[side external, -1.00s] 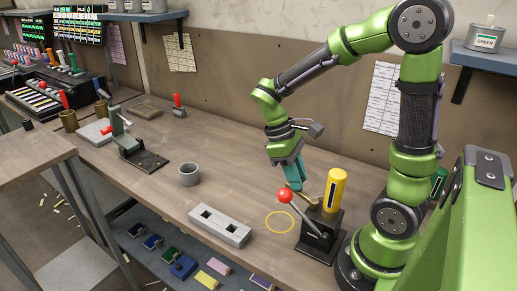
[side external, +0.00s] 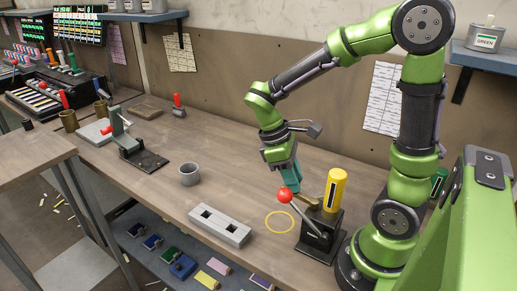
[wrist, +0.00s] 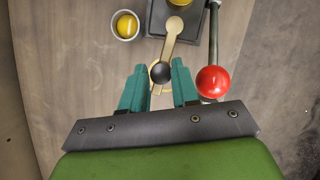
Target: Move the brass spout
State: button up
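The brass spout (side external: 308,200) sticks out from the black stand (side external: 318,238), which carries a yellow cylinder (side external: 335,190). In the wrist view the spout (wrist: 171,40) runs down the picture to a dark round end (wrist: 160,72). My gripper (wrist: 159,80) is open, with its teal fingers either side of that end and gaps showing. In the side view my gripper (side external: 291,184) is above the spout's outer end, partly hidden behind the red ball. I cannot tell whether the fingertips are level with the spout.
A lever with a red ball (side external: 284,195) stands close by; in the wrist view the ball (wrist: 213,82) is right of the right finger. A yellow ring (side external: 280,222) marks the table. A grey block (side external: 220,225) and grey cup (side external: 190,175) stand left. A yellow-filled cup (wrist: 125,25) is near the stand.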

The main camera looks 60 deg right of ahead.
jog(key=o, duration=0.3)
